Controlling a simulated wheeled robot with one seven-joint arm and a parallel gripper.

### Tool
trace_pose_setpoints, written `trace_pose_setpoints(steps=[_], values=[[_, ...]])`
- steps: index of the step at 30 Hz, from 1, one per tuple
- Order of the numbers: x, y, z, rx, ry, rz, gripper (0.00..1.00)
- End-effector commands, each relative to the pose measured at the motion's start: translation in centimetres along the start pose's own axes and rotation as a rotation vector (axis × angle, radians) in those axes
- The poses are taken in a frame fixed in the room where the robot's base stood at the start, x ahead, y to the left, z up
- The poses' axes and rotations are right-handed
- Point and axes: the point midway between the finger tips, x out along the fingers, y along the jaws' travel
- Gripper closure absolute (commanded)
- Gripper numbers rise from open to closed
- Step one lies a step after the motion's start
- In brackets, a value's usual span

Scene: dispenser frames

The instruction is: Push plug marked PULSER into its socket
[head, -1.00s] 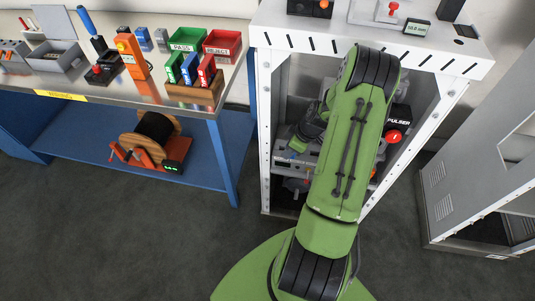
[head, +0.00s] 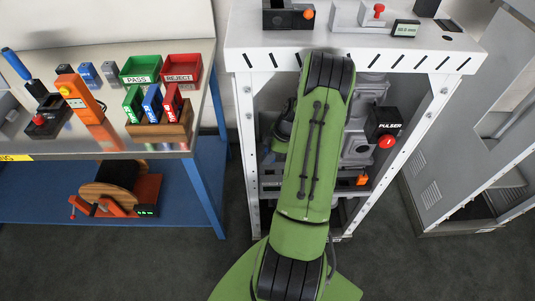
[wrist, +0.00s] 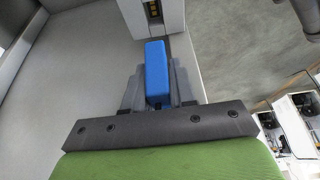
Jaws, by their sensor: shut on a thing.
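In the wrist view my gripper (wrist: 158,88) is shut on a blue block (wrist: 156,72), its grey fingers on either side. No marking is legible on the block, so I cannot confirm it is the PULSER plug. Just beyond its far end is a pale grey housing (wrist: 169,14) with a dark recess (wrist: 154,10) holding yellowish parts. I cannot tell whether block and housing touch. In the head view a black box labelled PULSER (head: 383,123) with a red button (head: 387,142) sits inside the white frame, right of my arm. My arm hides the gripper there.
The white frame (head: 245,130) has posts on both sides and a slotted top. A bench (head: 60,148) at left holds green and red bins, an orange tool and coloured blocks. A grey cabinet (head: 430,180) stands at right. Dark floor lies between.

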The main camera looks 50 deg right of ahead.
Motion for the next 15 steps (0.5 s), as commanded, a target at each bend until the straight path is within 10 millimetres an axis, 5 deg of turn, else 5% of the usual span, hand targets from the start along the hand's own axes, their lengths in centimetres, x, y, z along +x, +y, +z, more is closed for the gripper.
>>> trace_pose_setpoints(steps=[15], values=[[4.5, 0.0, 1.9, 0.0, 0.002, 0.0, 1.0]])
